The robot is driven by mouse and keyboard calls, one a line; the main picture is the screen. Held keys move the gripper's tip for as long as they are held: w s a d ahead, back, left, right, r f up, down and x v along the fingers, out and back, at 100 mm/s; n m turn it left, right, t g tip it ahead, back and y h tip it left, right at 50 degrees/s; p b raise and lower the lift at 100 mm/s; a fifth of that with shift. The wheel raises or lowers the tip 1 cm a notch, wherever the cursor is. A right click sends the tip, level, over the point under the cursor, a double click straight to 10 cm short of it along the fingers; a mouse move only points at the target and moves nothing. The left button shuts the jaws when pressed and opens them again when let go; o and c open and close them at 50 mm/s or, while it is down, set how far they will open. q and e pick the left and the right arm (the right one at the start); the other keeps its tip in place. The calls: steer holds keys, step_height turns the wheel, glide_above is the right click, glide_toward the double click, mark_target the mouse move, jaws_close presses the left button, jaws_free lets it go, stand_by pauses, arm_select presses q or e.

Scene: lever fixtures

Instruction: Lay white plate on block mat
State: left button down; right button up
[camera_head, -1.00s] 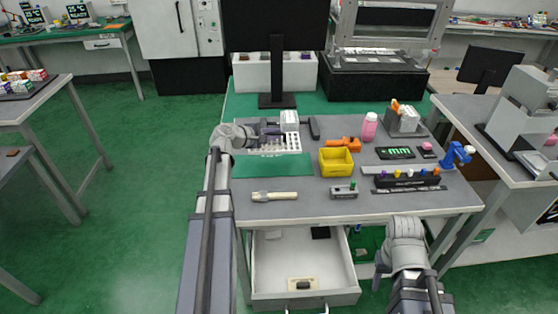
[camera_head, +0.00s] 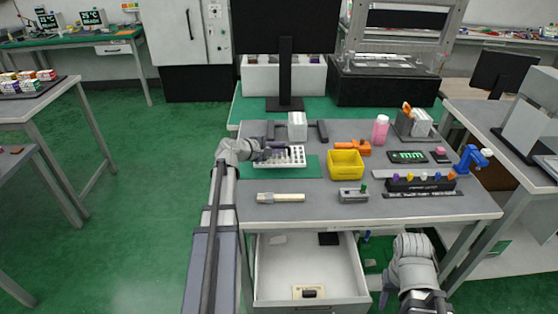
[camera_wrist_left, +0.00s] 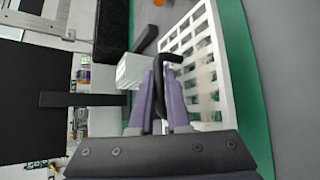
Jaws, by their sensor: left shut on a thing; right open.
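The white plate (camera_head: 294,158), a flat rack with rows of holes, is at the left of the worktable, over the back part of the green mat (camera_head: 302,173). In the left wrist view the plate (camera_wrist_left: 189,40) has a black hooked handle (camera_wrist_left: 166,62) between the purple fingers of my left gripper (camera_wrist_left: 163,75). My left gripper (camera_head: 262,152) is shut on this handle. I cannot tell whether the plate touches the mat. Green mat (camera_wrist_left: 245,75) shows along the plate's right side there. My right gripper (camera_head: 386,298) is open and empty, low before the table beside the drawer.
A white block (camera_head: 297,120) stands close behind the plate, with a monitor (camera_head: 285,75) farther back. A yellow bin (camera_head: 345,165) is to the right. A pale-handled tool (camera_head: 281,198) and a grey box (camera_head: 353,195) lie in front. The drawer (camera_head: 310,270) below is open.

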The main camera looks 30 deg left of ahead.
mark_target(278, 156)
arm_select(q)
steer(key=shift+f+b, duration=1.75)
steer(key=shift+f, duration=0.1)
steer(key=shift+f, duration=0.15)
steer(key=c, duration=0.9)
jaws_free()
steer(key=shift+s+r, duration=0.35)
steer(key=p+v, duration=0.4)
steer(key=v, duration=0.6)
steer(key=shift+s+r, duration=0.15)
steer(key=shift+s+a+r+p, duration=0.1)
steer(key=shift+s+a+p, duration=0.15)
steer(key=shift+s+p, duration=0.15)
